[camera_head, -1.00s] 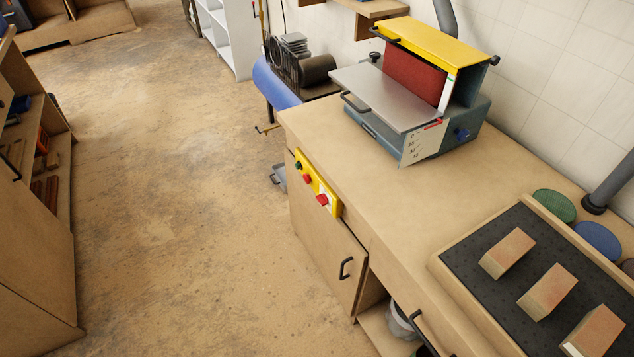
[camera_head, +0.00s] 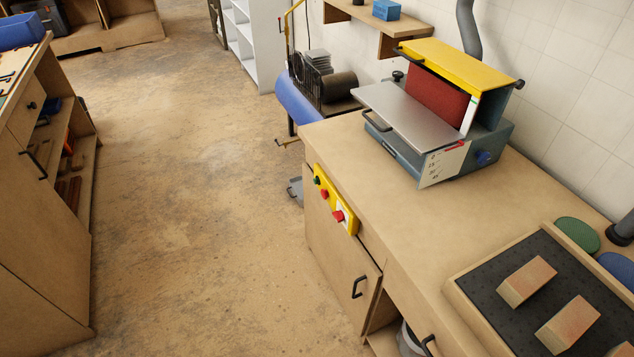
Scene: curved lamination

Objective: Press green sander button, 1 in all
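The green button (camera_head: 317,181) sits at the upper left end of a yellow switch panel (camera_head: 331,196) on the front face of the wooden bench. A red button (camera_head: 324,194) is beside it, and a red knob (camera_head: 338,215) on a white plate is further right. The sander (camera_head: 440,110), with a yellow top, red abrasive belt and grey metal table, stands on the bench above. Neither of my grippers shows in the head view.
The workbench (camera_head: 400,225) carries a dark tray (camera_head: 508,275) with wooden blocks at the right. A blue compressor (camera_head: 300,105) stands beyond the bench. A wooden cabinet (camera_head: 45,240) is at the left. The floor (camera_head: 195,200) between is clear.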

